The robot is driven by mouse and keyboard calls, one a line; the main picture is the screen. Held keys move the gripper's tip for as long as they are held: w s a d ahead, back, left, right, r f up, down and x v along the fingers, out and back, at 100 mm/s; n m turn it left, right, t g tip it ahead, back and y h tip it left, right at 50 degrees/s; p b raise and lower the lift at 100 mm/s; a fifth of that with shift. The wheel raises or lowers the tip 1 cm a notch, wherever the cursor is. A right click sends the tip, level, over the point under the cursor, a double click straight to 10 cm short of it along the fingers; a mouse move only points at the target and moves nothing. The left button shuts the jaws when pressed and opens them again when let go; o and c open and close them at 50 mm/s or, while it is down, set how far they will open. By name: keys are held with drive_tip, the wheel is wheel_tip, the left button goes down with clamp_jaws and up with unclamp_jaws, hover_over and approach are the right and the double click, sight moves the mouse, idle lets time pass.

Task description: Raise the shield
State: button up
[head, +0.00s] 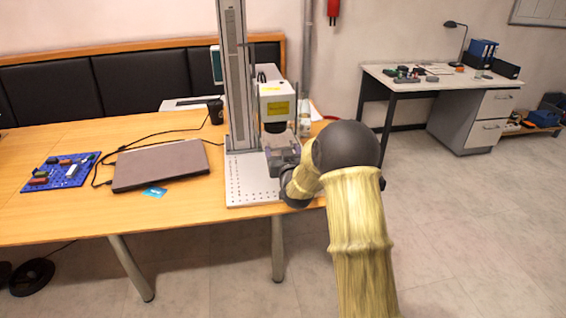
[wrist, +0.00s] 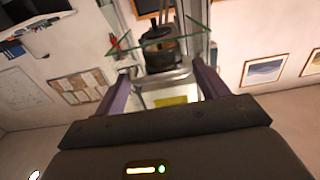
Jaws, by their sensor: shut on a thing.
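The laser marker (head: 274,100) is a white head with a yellow label on a tall grey column, above a perforated plate. The shield (head: 283,148) is a clear, greyish guard below the marker's head, partly hidden by my arm. In the wrist view the shield (wrist: 190,42) shows as clear panes with greenish edges around the dark lens part (wrist: 160,46). My gripper (wrist: 162,76) has its two purple fingers on either side of the shield and is shut on it. In the head view my gripper (head: 280,172) is at the shield's front, mostly hidden.
On the wooden table (head: 130,225), a closed laptop (head: 160,165) and a blue board with parts (head: 62,172) lie left of the marker's perforated base (head: 250,190). A second desk (head: 440,78) stands at the back right. Open floor lies to the right.

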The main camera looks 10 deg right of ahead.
drive_tip(key=shift+a+r, duration=0.2)
drive_tip(key=o, duration=1.1)
drive_tip(key=shift+a, duration=0.1)
drive_tip(key=shift+f, duration=0.1)
drive_tip(key=s+b, duration=0.2)
drive_tip(key=s, duration=1.5)
drive_tip(key=shift+s, duration=0.15)
drive_tip(key=shift+f, duration=0.1)
